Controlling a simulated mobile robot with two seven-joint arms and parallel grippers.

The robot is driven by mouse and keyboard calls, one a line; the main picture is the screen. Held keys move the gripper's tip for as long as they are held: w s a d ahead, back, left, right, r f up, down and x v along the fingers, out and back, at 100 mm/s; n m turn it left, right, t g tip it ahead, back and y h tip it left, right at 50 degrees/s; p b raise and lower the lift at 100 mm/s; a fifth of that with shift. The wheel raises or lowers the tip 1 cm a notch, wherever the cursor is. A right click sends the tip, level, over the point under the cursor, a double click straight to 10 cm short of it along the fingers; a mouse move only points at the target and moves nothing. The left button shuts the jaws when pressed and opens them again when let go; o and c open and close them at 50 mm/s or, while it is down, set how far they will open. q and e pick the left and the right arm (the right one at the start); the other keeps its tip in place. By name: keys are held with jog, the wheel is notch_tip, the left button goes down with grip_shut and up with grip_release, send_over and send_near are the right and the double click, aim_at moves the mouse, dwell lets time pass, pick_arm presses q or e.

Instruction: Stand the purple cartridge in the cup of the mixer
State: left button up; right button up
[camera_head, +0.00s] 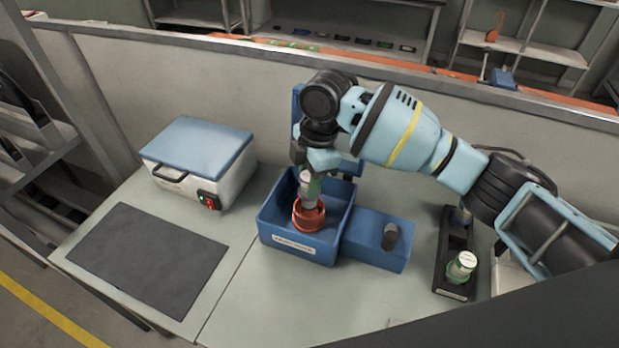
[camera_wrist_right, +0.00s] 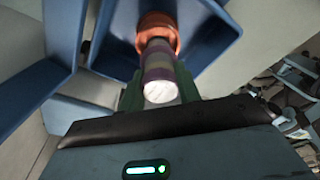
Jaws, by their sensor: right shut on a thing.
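The mixer (camera_head: 345,225) is a blue open box with a lower blue block and dark knob at its right. Its orange-red cup (camera_head: 309,216) sits inside; the cup also shows in the wrist view (camera_wrist_right: 158,30). My right gripper (camera_head: 311,184) is above the cup, pointing down, shut on the purple cartridge (camera_wrist_right: 159,66). The cartridge has a pale end, with a purple band along its side. It is roughly upright, its lower end at the cup's mouth. Whether it touches the cup's floor cannot be told. My left gripper is not in view.
A white case with a blue lid (camera_head: 198,147) and a dark mat (camera_head: 148,258) lie left. The table's front middle is clear.

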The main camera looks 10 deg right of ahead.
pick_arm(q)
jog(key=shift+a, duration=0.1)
pick_arm(e)
jog(key=shift+f, duration=0.15)
dwell(0.4)
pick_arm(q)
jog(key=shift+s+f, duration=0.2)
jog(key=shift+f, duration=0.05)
pick_arm(e)
jog(key=shift+f, duration=0.9)
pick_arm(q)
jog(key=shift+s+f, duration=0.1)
pick_arm(e)
jog(key=shift+f, duration=0.3)
pick_arm(q)
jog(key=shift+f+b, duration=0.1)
jog(key=shift+b, duration=0.2)
pick_arm(e)
jog(key=shift+f, duration=0.65)
jog(key=o, duration=1.2)
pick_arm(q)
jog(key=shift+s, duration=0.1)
pick_arm(e)
jog(key=c, duration=0.3)
jog(key=shift+c, duration=0.2)
